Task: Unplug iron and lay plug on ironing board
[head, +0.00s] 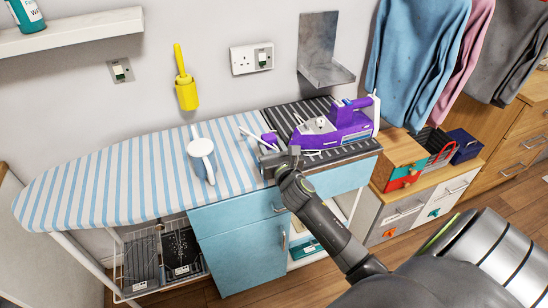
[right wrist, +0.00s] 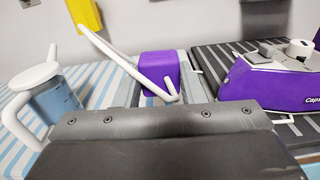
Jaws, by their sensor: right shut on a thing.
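The purple plug (head: 269,138) is between the fingers of my right gripper (head: 272,150), which is shut on it over the right end of the striped ironing board (head: 110,180). In the right wrist view the plug (right wrist: 160,75) shows as a purple block with a white cord beside it. I cannot tell whether it touches the board. The purple iron (head: 340,125) rests on the dark ribbed rest right of the plug; it also shows in the right wrist view (right wrist: 262,80). The wall socket (head: 252,58) has no plug in it. My left gripper is out of view.
A white and blue jug (head: 202,158) stands on the board left of my right gripper. A yellow holder (head: 187,95) and a grey metal bracket (head: 325,70) are on the wall. Clothes hang at right. The board's left half is clear.

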